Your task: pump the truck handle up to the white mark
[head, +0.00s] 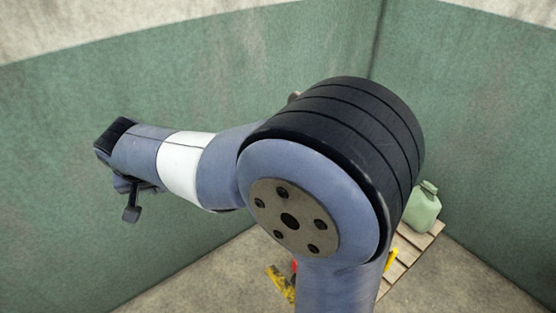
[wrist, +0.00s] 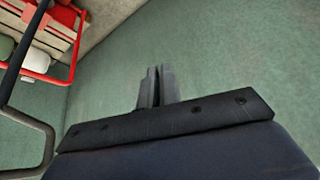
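My gripper (wrist: 158,87) shows in the wrist view with its two fingers together and nothing between them. In the head view it is at the left end of my arm, its fingertips (head: 131,214) pointing down, in front of the green wall. The truck handle (wrist: 46,150), a dark bar ending in a loop, runs down the left edge of the wrist view, apart from my fingers. A red frame (wrist: 62,78) lies behind it. In the head view my arm hides most of the truck; only a bit of red (head: 294,266) shows. I cannot make out the white mark.
A wooden pallet (head: 388,276) stands at the lower right of the head view, with a green jerrycan (head: 424,210) on it. A yellow piece (head: 282,284) is low in the middle. Green walls meet in a corner behind. Floor at lower left is bare.

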